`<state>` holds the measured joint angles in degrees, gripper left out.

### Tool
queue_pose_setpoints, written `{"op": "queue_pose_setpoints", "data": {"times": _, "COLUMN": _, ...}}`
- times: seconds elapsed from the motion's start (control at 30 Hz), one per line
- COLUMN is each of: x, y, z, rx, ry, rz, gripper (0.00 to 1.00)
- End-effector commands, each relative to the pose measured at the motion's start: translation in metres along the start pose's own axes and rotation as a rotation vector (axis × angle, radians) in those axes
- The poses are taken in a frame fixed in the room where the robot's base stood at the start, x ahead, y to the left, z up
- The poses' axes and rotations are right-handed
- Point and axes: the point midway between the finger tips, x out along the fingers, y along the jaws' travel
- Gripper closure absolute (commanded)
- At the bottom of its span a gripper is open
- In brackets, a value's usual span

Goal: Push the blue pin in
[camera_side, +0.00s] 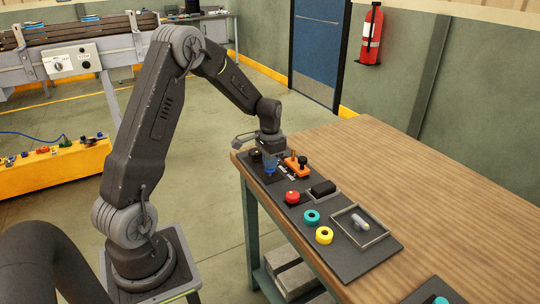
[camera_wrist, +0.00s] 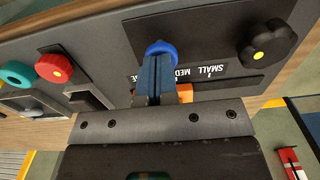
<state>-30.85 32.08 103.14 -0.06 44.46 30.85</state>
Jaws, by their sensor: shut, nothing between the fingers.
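The blue pin (camera_wrist: 160,48) shows as a rounded blue head on the dark panel in the wrist view. My gripper (camera_wrist: 154,65) is shut, with its fingertips right at the blue head and overlapping part of it. I cannot tell whether they touch. In the side view, my gripper (camera_side: 269,156) points down over the far end of the panel, with blue showing at its fingers. The pin's shaft is hidden, so I cannot tell how deep it sits.
An orange piece with a black knob (camera_side: 303,160) stands close to my gripper. A black lobed knob (camera_wrist: 267,43) is on its other side. A red button (camera_side: 292,197), a teal ring (camera_side: 312,217), a yellow ring (camera_side: 324,235) and a square tray (camera_side: 378,238) lie along the panel.

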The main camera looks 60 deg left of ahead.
Motion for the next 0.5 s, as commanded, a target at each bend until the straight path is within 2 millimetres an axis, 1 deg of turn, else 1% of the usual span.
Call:
{"op": "queue_pose_setpoints", "data": {"times": 0.03, "x": 0.009, "y": 0.001, "z": 0.002, "rx": 0.001, "ry": -0.009, "rz": 0.004, "gripper": 1.00}}
{"op": "queue_pose_setpoints", "data": {"times": 0.07, "x": 0.009, "y": 0.001, "z": 0.002, "rx": 0.001, "ry": -0.009, "rz": 0.004, "gripper": 1.00}}
{"op": "queue_pose_setpoints", "data": {"times": 0.17, "x": 0.004, "y": 0.001, "z": 0.002, "rx": 0.001, "ry": -0.008, "rz": 0.003, "gripper": 1.00}}
{"op": "queue_pose_setpoints", "data": {"times": 0.23, "x": -0.003, "y": 0.001, "z": 0.002, "rx": 0.001, "ry": -0.006, "rz": 0.002, "gripper": 1.00}}
{"op": "queue_pose_setpoints", "data": {"times": 0.37, "x": -0.028, "y": 0.000, "z": 0.001, "rx": 0.001, "ry": 0.001, "rz": -0.002, "gripper": 1.00}}
{"op": "queue_pose_setpoints", "data": {"times": 0.5, "x": -0.062, "y": 0.000, "z": 0.000, "rx": 0.000, "ry": 0.005, "rz": -0.003, "gripper": 1.00}}
